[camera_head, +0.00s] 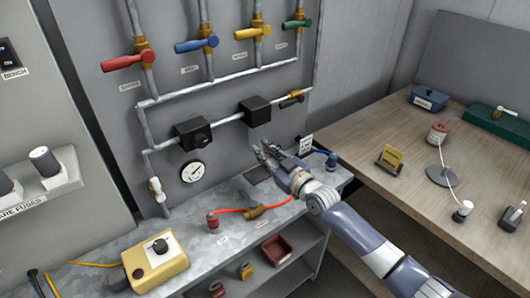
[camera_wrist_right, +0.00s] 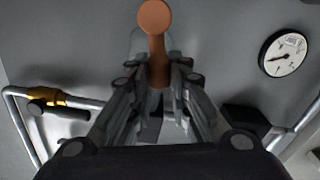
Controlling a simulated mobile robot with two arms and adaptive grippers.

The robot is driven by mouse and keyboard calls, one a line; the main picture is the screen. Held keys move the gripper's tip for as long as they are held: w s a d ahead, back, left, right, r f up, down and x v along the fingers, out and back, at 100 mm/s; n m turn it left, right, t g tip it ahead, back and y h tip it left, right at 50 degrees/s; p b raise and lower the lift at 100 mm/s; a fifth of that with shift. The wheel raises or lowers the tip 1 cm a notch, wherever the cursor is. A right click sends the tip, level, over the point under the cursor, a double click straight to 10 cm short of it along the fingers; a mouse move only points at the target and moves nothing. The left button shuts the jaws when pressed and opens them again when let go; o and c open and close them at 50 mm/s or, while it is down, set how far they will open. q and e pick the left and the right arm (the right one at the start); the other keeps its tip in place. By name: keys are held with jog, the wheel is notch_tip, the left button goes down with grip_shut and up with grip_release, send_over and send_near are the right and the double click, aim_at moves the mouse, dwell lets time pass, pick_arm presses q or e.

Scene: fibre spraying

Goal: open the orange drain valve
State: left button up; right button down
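My right gripper (camera_head: 270,150) reaches in from the lower right, close to the grey panel below the pipes. In the right wrist view, an orange handle with a round end (camera_wrist_right: 155,16) and a narrower stem lies between the fingers of my right gripper (camera_wrist_right: 158,85). A finger stands on each side of the stem, with some space between them; firm contact does not show. The gripper looks open. In the head view the hand covers this spot, and the handle cannot be made out. My left gripper is not in view.
Two black boxes (camera_head: 256,110) sit on the pipe above the hand. A dial gauge (camera_head: 193,172) is to its left, a brass valve with a black handle (camera_head: 292,98) above right. An orange hose (camera_head: 232,210) lies on the metal bench (camera_head: 110,250). A wooden table (camera_head: 430,190) stands right.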

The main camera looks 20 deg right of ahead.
jog(key=shift+w+d+m+b, duration=0.15)
jog(key=shift+d+m+b, duration=0.4)
jog(key=shift+m, duration=0.35)
jog(key=shift+w+d+r+m+b, duration=0.1)
jog(key=shift+d+m+b, duration=0.2)
jog(key=shift+m, duration=0.4)
jog(key=shift+a, duration=0.1)
jog(key=c, duration=1.5)
grip_release()
jog(key=v, duration=1.2)
jog(key=shift+r, duration=0.1)
